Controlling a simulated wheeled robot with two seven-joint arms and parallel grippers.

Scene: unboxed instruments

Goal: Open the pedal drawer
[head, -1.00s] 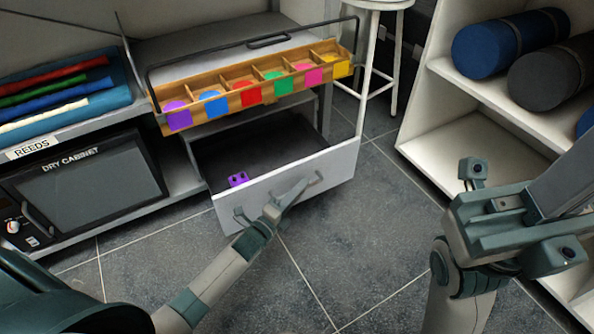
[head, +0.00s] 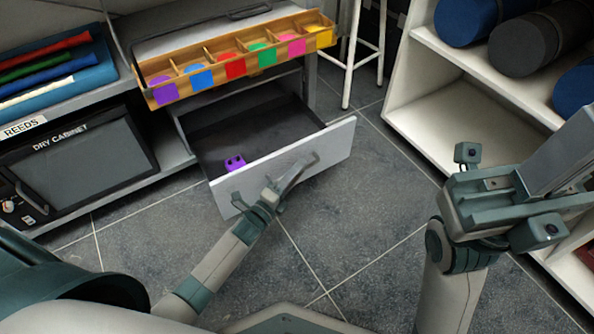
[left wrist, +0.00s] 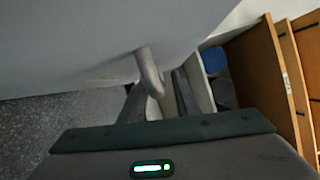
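The pedal drawer (head: 262,119) is pulled out below the tray of coloured compartments, its inside showing from above. A small purple pedal (head: 235,163) sits inside it near the front panel (head: 235,189). The drawer's bar handle (head: 308,164) is on the outer face of that panel. My left gripper (head: 272,192) is at this handle. In the left wrist view, the curved handle (left wrist: 150,72) passes between the fingers of the left gripper (left wrist: 160,92), which look closed around it. My right arm is at the right; its finger opening cannot be made out.
The wooden tray (head: 240,72) with coloured labels juts out above the drawer. The dry cabinet (head: 75,163) stands at left. A white stool (head: 352,60) is behind, and a white shelf (head: 470,125) with rolled mats is at right. Grey floor is clear before the drawer.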

